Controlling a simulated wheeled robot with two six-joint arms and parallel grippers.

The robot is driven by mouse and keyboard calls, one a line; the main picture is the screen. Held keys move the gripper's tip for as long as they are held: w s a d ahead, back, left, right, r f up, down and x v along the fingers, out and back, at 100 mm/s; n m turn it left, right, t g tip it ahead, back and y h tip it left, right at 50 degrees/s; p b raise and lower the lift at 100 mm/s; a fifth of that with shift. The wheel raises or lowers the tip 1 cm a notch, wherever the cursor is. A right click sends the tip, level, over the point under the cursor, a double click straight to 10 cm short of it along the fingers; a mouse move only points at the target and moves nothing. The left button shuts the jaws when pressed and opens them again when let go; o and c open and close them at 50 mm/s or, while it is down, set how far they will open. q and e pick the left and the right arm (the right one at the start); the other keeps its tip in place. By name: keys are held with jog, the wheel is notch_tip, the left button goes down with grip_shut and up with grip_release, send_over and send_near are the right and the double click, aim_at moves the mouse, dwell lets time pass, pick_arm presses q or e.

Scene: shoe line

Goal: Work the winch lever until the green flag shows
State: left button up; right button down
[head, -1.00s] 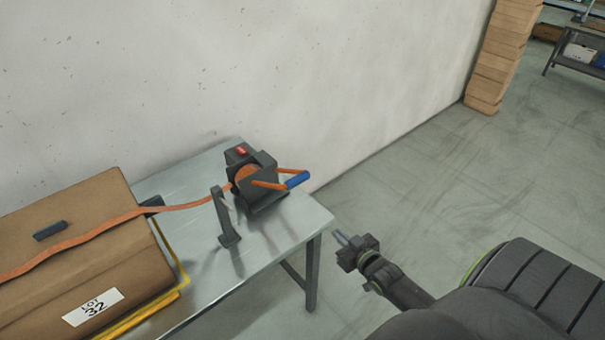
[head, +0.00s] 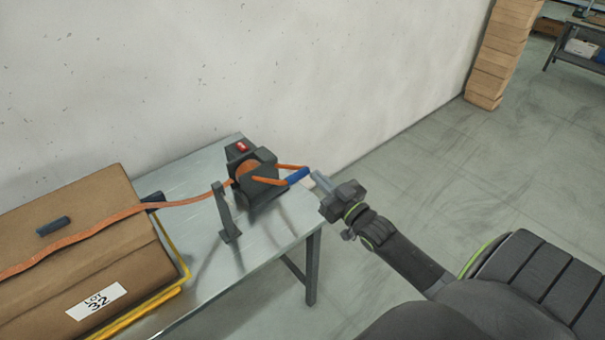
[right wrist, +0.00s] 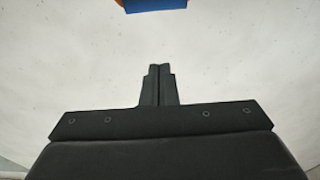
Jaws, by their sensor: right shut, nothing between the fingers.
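The winch (head: 254,178) is a dark block at the right end of the metal table. Its orange lever ends in a blue handle (head: 297,176) that sticks out to the right. An orange strap (head: 110,224) runs from it leftward. On top of the winch is a small red flag or marker (head: 242,147); no green shows. My right gripper (head: 318,179) is shut and empty, just right of the blue handle; contact cannot be told. In the right wrist view the shut fingers (right wrist: 157,72) point toward the blue handle (right wrist: 155,5), with a gap between. My left gripper is not in view.
A brown box labelled LOT 32 (head: 60,265) lies under the strap on the left, above a yellow edge (head: 165,300). A dark upright post (head: 226,215) stands on the table (head: 275,232). The wall is close behind. Floor to the right is clear.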

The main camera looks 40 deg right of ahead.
send_over(300, 176)
jog(key=s, duration=0.2)
jog(key=shift+w+r+p, duration=0.6)
jog(key=shift+w+r, duration=0.15)
jog(key=shift+w, duration=0.25)
jog(key=shift+s+f, duration=0.25)
jog(key=shift+f, duration=0.85)
jog(key=shift+s+f, duration=0.25)
jog(key=shift+f, duration=0.85)
